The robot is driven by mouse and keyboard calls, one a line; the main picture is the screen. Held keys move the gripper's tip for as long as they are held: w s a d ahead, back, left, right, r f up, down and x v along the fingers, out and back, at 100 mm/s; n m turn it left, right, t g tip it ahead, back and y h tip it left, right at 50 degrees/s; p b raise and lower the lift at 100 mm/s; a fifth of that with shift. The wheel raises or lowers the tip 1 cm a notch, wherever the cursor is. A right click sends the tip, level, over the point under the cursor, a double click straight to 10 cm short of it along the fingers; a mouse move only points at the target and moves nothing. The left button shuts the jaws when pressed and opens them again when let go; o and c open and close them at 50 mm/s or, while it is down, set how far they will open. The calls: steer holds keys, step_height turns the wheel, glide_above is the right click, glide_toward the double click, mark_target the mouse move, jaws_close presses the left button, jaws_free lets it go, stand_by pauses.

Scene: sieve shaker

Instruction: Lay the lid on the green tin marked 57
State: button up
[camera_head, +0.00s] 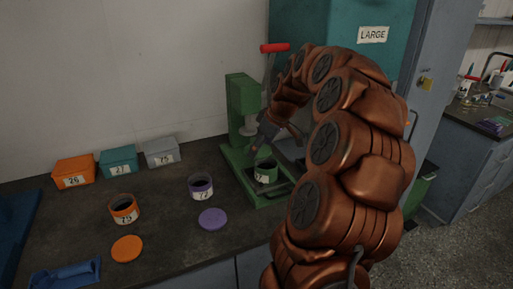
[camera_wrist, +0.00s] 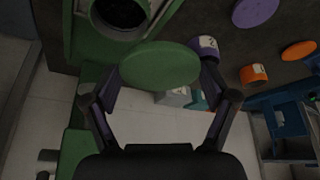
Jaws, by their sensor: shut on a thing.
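My gripper (camera_wrist: 161,84) is shut on a green round lid (camera_wrist: 160,64), with one finger at each side of it. In the head view my gripper (camera_head: 268,134) is just above the green tin (camera_head: 265,171). The lid cannot be made out there. The green tin stands open on the base of the green press, its label too small to read surely. In the wrist view the tin's dark open mouth (camera_wrist: 122,10) lies beyond the lid, up and to its left. The lid is apart from the tin.
The green press (camera_head: 241,97) with a red-handled lever stands close behind the tin. A purple tin (camera_head: 201,187), orange tin (camera_head: 124,209), purple lid (camera_head: 212,219) and orange lid (camera_head: 127,249) lie left. Orange, teal and grey boxes (camera_head: 161,152) stand along the wall.

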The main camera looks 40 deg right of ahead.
steer(key=shift+w+d+f+p, duration=0.2)
steer(key=shift+d+f+p, duration=0.15)
steer(key=shift+d+f, duration=0.5)
steer(key=shift+w+d+f+p, duration=0.2)
steer(key=shift+d+f+p, duration=0.1)
steer(key=shift+d+f, duration=0.45)
steer(key=shift+w+d+f+p, duration=0.2)
steer(key=shift+d+f+p, duration=0.15)
steer(key=shift+d+f, duration=0.5)
steer(key=shift+f+b, duration=0.7)
steer(key=shift+b, duration=0.05)
steer(key=shift+d+b, duration=0.1)
steer(key=shift+b, duration=0.3)
steer(key=shift+f+b, duration=0.5)
steer(key=shift+b, duration=0.4)
stand_by(0.5)
steer(key=o, duration=0.6)
steer(key=shift+o, duration=0.2)
steer(key=shift+r, duration=0.1)
